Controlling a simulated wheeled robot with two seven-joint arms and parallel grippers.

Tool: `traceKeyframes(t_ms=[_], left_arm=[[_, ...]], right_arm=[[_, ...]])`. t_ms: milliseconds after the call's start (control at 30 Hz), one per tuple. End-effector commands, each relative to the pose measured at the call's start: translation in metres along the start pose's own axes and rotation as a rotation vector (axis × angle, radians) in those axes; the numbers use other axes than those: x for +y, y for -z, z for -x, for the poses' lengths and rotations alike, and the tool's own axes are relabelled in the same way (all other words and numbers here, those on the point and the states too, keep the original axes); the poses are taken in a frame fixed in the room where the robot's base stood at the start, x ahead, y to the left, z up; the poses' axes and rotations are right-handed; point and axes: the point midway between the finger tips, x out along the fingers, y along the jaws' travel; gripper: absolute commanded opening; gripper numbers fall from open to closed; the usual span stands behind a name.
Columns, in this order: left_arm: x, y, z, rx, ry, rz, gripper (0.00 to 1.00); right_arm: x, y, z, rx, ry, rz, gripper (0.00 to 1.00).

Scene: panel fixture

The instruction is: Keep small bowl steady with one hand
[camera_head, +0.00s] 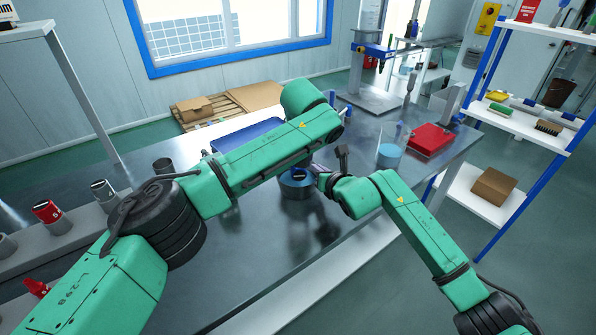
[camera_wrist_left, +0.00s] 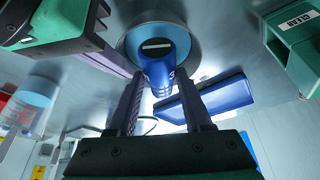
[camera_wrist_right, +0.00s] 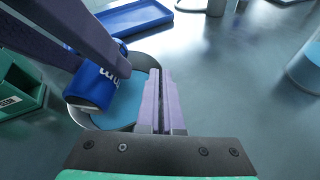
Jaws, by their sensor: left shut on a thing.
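The small bowl (camera_head: 296,191) stands on the metal table, grey outside with a light-blue inside; it also shows in the left wrist view (camera_wrist_left: 188,43) and the right wrist view (camera_wrist_right: 144,62). My right gripper (camera_wrist_right: 161,80) has its purple fingers almost together at the bowl's rim, apparently closed on the wall. My left gripper (camera_wrist_left: 160,98) is shut on a blue container (camera_wrist_left: 166,73) with white lettering, held over the bowl; the container also shows in the right wrist view (camera_wrist_right: 92,88). In the head view my left arm hides most of the left gripper.
A blue tray (camera_head: 228,141) lies behind the bowl. A clear beaker with blue contents (camera_head: 390,155) and a red box (camera_head: 431,139) stand to the right. Several cans line the left rail, including a red one (camera_head: 46,211). The table front is clear.

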Motion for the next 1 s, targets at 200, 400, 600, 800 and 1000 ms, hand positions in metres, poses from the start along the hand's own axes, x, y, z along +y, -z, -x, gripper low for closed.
traceKeyframes(t_ms=[200,400,600,800,1000], left_arm=[[0.000,0.009,0.022,0.001,-0.001,0.000,0.00],[0.001,0.013,0.033,0.000,-0.001,-0.001,0.00],[0.000,0.014,0.035,-0.001,-0.001,-0.001,0.00],[0.000,0.014,0.034,-0.001,-0.001,-0.001,0.00],[0.000,0.014,0.034,-0.001,-0.001,-0.001,0.00]], right_arm=[[-0.001,0.007,-0.001,0.014,0.004,0.001,0.00],[-0.001,0.007,-0.001,0.014,0.004,0.001,0.00],[-0.001,0.007,-0.001,0.014,0.004,0.001,0.00],[-0.001,0.006,-0.001,0.013,0.004,0.001,0.26],[-0.001,0.004,-0.001,0.008,0.002,0.000,0.38]])
